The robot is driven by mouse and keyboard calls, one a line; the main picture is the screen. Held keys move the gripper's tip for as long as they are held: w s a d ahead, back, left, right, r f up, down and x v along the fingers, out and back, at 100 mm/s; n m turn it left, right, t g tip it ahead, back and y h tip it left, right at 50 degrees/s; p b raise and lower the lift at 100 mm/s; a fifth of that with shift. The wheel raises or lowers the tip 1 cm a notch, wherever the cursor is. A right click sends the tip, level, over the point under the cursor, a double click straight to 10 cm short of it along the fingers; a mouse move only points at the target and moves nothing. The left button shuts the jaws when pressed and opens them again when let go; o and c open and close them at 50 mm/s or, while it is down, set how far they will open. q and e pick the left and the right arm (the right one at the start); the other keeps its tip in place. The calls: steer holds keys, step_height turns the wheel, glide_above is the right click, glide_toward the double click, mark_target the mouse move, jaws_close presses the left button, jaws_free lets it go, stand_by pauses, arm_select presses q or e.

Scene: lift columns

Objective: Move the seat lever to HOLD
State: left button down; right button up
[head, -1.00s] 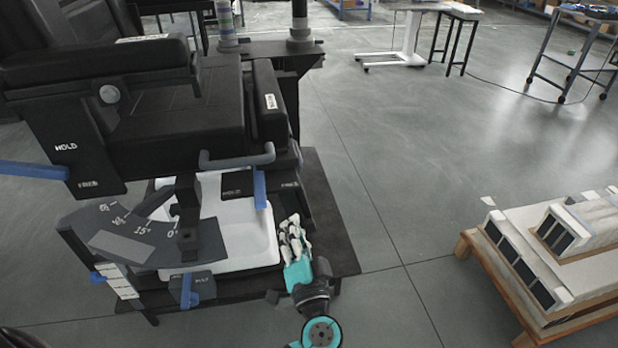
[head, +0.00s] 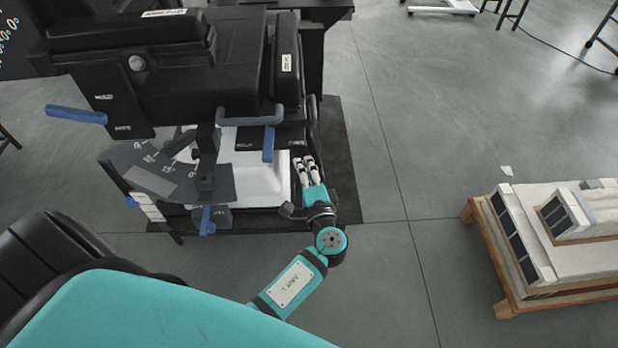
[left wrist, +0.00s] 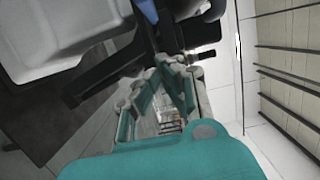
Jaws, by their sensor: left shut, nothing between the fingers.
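A black padded chair (head: 200,85) fills the upper left of the head view. A blue lever (head: 268,143) hangs at the front of its seat, between two small white labels on a dark plate (head: 246,145); they are hard to read now. Another blue lever (head: 75,114) sticks out left of the side panel (head: 105,105), which also has two labels. A third blue lever (head: 207,218) is low at the front. My left gripper (head: 308,168) is shut and empty, right of and below the seat-front lever, apart from it. The left wrist view shows its fingers (left wrist: 172,90) close up.
A grey angle scale (head: 160,175) and a white panel (head: 258,185) are below the seat. A dark mat (head: 340,150) lies under the chair. A wooden pallet with boxes (head: 505,305) stands at the right. The floor between (head: 420,180) is clear.

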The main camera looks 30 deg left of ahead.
mark_target(267, 162)
arm_select(q)
steer(key=a, duration=0.1)
steer(key=a+p, duration=0.1)
steer(key=a, duration=0.3)
steer(key=shift+s+p, duration=0.25)
steer(key=shift+p, duration=0.15)
steer(key=s+a+m+t+h+b, duration=0.1)
steer(key=m+h, duration=0.1)
steer(key=s+a+m+t+h+b, duration=0.1)
steer(key=s+a+m+t+h, duration=0.1)
steer(key=h, duration=0.1)
steer(key=shift+a+b, duration=0.25)
steer(key=shift+b, duration=0.1)
steer(key=shift+w, duration=0.1)
